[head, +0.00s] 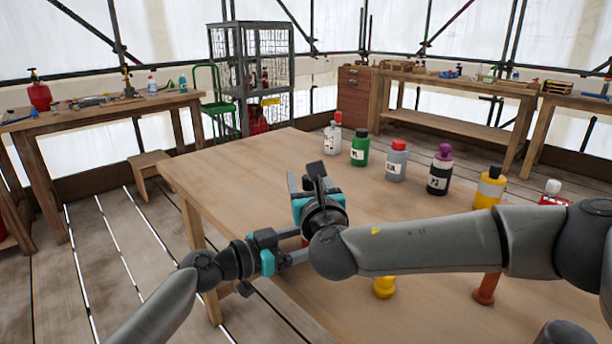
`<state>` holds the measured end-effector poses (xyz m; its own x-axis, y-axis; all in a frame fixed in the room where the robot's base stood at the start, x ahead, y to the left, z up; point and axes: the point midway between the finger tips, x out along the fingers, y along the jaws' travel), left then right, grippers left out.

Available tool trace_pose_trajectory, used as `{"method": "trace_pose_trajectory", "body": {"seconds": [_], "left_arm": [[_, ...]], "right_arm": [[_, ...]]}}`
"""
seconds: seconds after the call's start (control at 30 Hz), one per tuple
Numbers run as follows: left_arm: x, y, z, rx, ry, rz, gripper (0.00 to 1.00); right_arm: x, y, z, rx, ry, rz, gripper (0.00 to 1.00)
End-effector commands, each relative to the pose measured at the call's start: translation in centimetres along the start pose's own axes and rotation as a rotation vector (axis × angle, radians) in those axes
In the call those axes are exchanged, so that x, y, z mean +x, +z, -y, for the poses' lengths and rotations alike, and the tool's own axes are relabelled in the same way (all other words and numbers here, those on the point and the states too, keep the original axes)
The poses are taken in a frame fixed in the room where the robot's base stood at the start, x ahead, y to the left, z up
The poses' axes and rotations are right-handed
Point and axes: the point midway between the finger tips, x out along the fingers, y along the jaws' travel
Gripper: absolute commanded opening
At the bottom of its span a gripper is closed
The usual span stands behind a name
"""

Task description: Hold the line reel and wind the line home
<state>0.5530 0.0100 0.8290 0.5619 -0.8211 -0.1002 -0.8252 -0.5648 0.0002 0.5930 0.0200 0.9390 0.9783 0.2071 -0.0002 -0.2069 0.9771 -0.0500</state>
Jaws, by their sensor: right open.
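No line reel or line can be made out; my arms cover the near left part of the wooden table (240,170). My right gripper (306,183), with a teal body, is above the table's left part, fingers pointing away, open with nothing seen between them. My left gripper (288,256) is at the table's near left edge, just below and left of the right one, pointing right. Its fingertips are partly hidden by my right wrist, so its opening is unclear. A small reddish bit (305,242) shows between the two grippers; what it belongs to is hidden.
Several labelled bottles line the table's far side, including a green one (360,148) and a purple-capped one (440,170). A yellow piece (384,288) and an orange-brown piece (487,289) stand below my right forearm. The table's middle is clear. A stool (150,170) stands left.

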Motion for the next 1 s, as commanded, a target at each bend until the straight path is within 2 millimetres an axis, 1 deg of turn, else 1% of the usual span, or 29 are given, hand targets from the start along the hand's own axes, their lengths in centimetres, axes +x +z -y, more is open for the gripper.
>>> {"method": "trace_pose_trajectory", "body": {"seconds": [0.1,0.2,0.5,0.53,1.0], "left_arm": [[0.01,-0.09,0.00,0.000,0.000,-0.002,0.40],[0.01,-0.09,0.00,0.000,0.000,-0.002,0.40],[0.01,-0.09,0.00,0.000,0.000,-0.002,0.40],[0.01,-0.09,0.01,0.000,0.000,-0.002,0.40],[0.01,-0.09,0.01,0.000,0.000,-0.002,0.40]], "right_arm": [[0.79,0.02,0.01,0.000,-0.001,0.000,0.60],[1.12,0.01,0.02,-0.001,-0.001,0.000,0.60],[1.25,0.00,0.01,0.000,0.000,0.000,0.60],[1.25,0.01,0.01,0.000,0.000,0.000,0.59],[1.23,0.01,0.03,0.000,-0.001,0.000,0.06]]}}
